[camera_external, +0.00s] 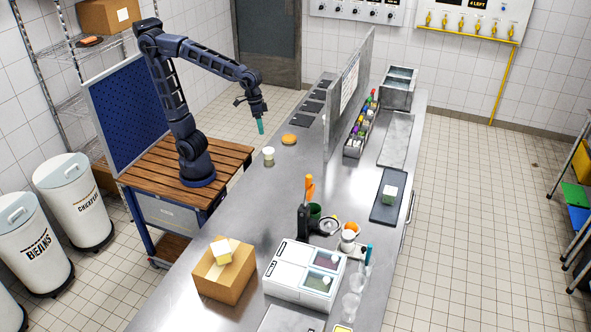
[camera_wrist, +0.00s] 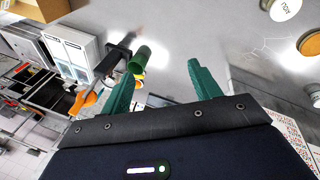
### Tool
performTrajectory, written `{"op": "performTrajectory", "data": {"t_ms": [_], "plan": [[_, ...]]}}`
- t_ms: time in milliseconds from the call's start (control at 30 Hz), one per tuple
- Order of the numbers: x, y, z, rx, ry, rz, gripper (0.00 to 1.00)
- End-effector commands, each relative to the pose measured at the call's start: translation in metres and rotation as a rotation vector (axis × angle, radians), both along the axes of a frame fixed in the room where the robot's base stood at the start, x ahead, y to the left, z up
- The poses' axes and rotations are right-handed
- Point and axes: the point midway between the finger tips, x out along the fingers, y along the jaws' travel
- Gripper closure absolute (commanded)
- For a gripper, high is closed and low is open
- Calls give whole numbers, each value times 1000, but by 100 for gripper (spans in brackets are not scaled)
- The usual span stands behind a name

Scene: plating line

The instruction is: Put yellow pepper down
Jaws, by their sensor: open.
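My gripper (camera_external: 260,127) hangs above the left edge of the steel counter, fingers pointing down. In the wrist view its two green fingers (camera_wrist: 163,88) are spread apart with nothing between them. I cannot make out a yellow pepper for certain in either view. A green cup (camera_external: 315,211) stands on the counter beside an orange-handled device; it also shows in the wrist view (camera_wrist: 139,58), beyond the left finger. A round orange-brown disc (camera_external: 289,139) and a white lidded jar (camera_external: 268,157) are on the counter near my gripper.
An upright panel (camera_external: 349,85) divides the counter, with a bin of coloured bottles (camera_external: 361,127) on its right. A white machine (camera_external: 303,275) and a cardboard box (camera_external: 224,272) with pale yellow blocks stand at the front. The counter between jar and box is clear.

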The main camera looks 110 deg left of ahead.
Motion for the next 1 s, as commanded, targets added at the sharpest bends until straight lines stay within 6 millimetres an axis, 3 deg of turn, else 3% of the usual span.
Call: {"op": "performTrajectory", "data": {"t_ms": [200,500,700,1000], "plan": [[-68,7,-4,99,-78,-154,38],[-145,18,-26,252,-163,-354,38],[-172,21,-39,316,-188,-431,38],[-177,22,-42,330,-192,-448,38]]}}
